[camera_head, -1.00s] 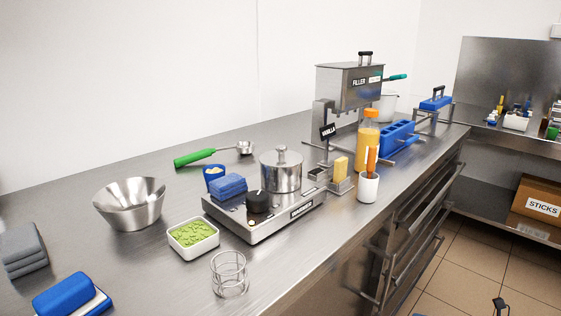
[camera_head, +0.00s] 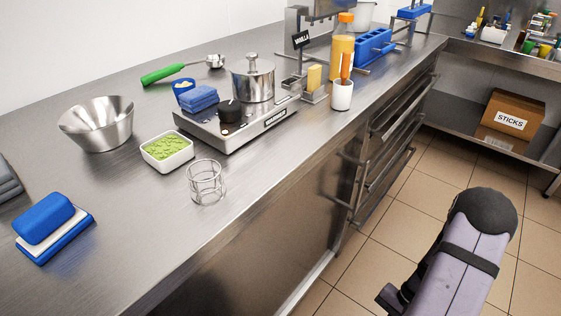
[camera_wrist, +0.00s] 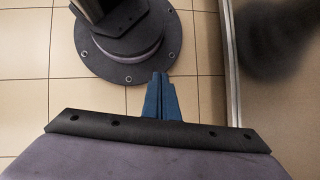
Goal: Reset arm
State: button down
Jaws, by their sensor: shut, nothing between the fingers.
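My gripper (camera_wrist: 160,78) shows in the wrist view as two blue fingers pressed together, shut and empty. It hangs over the tiled floor, just in front of my own round dark base. In the head view only part of my purple and black arm (camera_head: 465,255) shows, at the lower right over the floor, clear of the counter. The gripper itself cannot be made out there.
The steel counter (camera_head: 130,245) holds a metal bowl (camera_head: 97,124), a white tub of green pieces (camera_head: 167,151), a wire holder (camera_head: 205,183), a hotplate (camera_head: 235,132) with a pot (camera_head: 253,82), and a blue sponge (camera_head: 45,218). Drawer handles (camera_head: 385,185) project from its front. Floor is open at right.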

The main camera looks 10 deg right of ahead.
jog(key=s+a+r+n+h, duration=0.4)
jog(key=a+r+n, duration=0.25)
jog(key=r, duration=0.45)
jog(key=w+a+r+n+t+h, duration=0.1)
jog(key=w+a+r+n+t, duration=0.2)
jog(key=w+a+r+n, duration=0.35)
notch_tip(320, 180, up, 36)
jog(key=m+p, duration=0.2)
jog(key=p, duration=3.2)
jog(key=shift+a+f+p, duration=0.15)
jog(key=shift+a+p, duration=0.15)
jog(key=shift+a, duration=0.15)
